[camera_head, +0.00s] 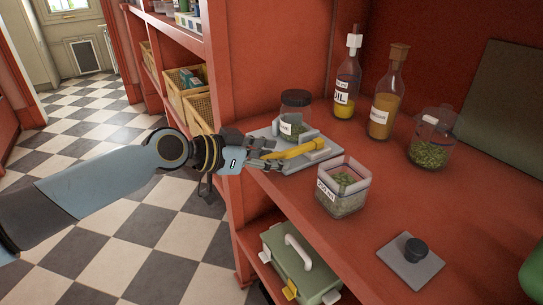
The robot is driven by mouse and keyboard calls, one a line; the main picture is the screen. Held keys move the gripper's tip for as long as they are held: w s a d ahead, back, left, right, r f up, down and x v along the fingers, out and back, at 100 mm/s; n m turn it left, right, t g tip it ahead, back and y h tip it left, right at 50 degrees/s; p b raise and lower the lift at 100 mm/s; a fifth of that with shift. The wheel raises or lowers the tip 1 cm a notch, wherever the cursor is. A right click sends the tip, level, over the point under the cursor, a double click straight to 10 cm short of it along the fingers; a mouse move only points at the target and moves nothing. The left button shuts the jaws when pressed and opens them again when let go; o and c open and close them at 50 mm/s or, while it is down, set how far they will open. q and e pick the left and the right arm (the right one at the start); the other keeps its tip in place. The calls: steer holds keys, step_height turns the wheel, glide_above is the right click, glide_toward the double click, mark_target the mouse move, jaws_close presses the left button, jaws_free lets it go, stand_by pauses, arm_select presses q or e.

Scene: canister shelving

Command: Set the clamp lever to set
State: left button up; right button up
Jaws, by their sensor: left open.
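The clamp lever (295,153) is a yellow bar on a grey clamp plate (318,165) near the front edge of the red shelf. It lies low, angled up toward the right end. A lidded glass jar (294,122) with green contents stands at the back of the plate, between grey clamp parts. My left gripper (270,158) is open at the near left end of the lever, its fingertips close beside it. I cannot tell whether they touch it. No set marking is readable. My right gripper is not in view.
A square herb jar (343,190) stands just right of the plate. An oil bottle (346,85), a vinegar bottle (384,100) and another jar (431,145) stand behind. A grey plate with a black knob (413,252) sits at front right. A green box (297,260) is below.

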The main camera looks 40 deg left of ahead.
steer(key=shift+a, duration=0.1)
arm_select(q)
steer(key=c, duration=0.4)
jaws_close()
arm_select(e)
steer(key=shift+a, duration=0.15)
